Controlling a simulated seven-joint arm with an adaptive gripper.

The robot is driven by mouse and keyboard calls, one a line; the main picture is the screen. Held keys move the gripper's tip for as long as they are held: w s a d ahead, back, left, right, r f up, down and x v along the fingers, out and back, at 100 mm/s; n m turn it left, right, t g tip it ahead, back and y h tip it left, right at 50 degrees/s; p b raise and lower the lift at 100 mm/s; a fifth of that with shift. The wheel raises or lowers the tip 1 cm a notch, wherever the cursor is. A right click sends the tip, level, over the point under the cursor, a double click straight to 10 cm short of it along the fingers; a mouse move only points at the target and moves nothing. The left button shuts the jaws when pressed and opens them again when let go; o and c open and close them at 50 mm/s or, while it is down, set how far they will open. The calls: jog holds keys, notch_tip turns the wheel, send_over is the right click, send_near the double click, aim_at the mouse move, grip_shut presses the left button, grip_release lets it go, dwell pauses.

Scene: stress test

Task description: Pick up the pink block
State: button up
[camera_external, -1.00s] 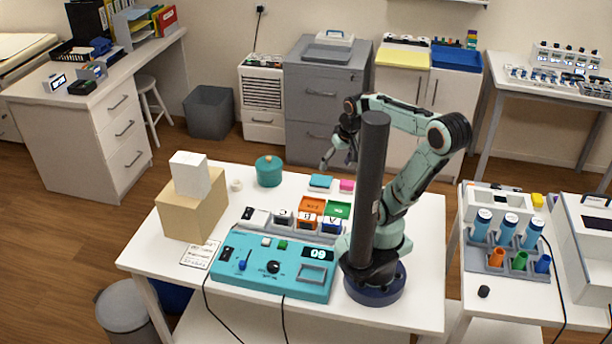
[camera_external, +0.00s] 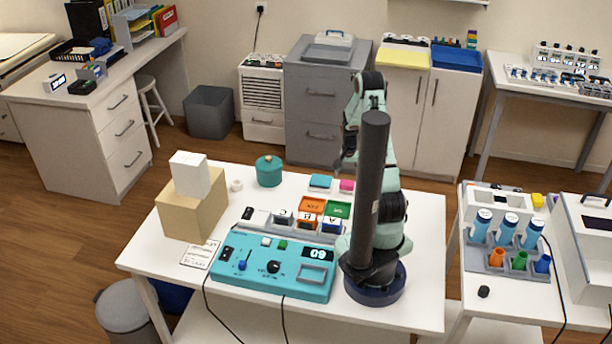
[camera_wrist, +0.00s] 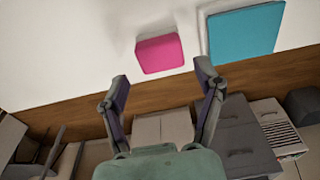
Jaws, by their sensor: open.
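The pink block (camera_external: 347,186) lies on the white table near its back edge, just right of a teal block (camera_external: 320,182). In the wrist view the pink block (camera_wrist: 159,53) is near the top centre, beyond the fingertips, with the larger teal block (camera_wrist: 245,34) to its right. My gripper (camera_wrist: 162,84) is open and empty, its two fingers spread apart, and the pink block shows between and past them without being touched. In the external view the gripper is mostly hidden behind my arm and the dark post, above the back of the table.
A teal round pot (camera_external: 269,172) stands left of the blocks. Table around the pink block looks clear.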

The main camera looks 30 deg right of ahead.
aim_at(347, 183)
jog(key=f, duration=0.5)
jog(key=shift+w+d, duration=0.2)
jog(key=shift+w, duration=0.05)
jog(key=c, duration=0.8)
